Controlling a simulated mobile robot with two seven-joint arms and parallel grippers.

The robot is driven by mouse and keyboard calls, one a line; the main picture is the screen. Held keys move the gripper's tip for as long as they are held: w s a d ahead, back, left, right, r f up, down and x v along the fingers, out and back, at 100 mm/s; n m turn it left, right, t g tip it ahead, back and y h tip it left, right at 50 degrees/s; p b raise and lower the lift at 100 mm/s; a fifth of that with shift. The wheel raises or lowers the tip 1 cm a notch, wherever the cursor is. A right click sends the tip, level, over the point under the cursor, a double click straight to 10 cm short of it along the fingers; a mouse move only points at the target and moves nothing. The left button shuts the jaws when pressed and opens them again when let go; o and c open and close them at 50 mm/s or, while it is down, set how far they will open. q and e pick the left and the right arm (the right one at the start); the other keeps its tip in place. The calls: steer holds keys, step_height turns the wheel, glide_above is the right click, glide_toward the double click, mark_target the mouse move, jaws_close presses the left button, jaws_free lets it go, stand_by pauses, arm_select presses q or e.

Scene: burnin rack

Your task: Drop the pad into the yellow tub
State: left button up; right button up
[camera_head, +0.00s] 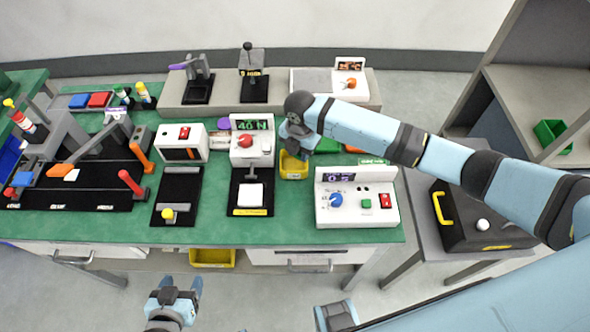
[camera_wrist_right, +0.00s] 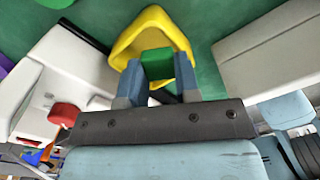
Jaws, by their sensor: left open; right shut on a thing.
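The yellow tub (camera_head: 293,168) stands on the green bench between two white machines. My right gripper (camera_head: 297,153) is directly over it, fingers pointing down. In the right wrist view the gripper (camera_wrist_right: 157,80) is shut on a green pad (camera_wrist_right: 156,63), held between its two fingertips. The tub's yellow rim (camera_wrist_right: 152,17) shows around and behind the pad in that view. I cannot tell how far the pad is above the tub's floor. In the head view the pad is hidden. My left gripper (camera_head: 181,288) is open and empty, in front of the bench.
A white machine with a blue knob (camera_head: 357,215) stands right of the tub, and one with a red knob (camera_head: 252,150) stands left. Another yellow bin (camera_head: 212,257) is below the bench. A black case (camera_head: 480,220) with a yellow handle sits at the right.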

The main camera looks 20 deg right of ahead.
steer(key=shift+f, duration=0.4)
steer(key=o, duration=1)
steer(key=shift+c, duration=0.2)
step_height(320, 180, up, 14)
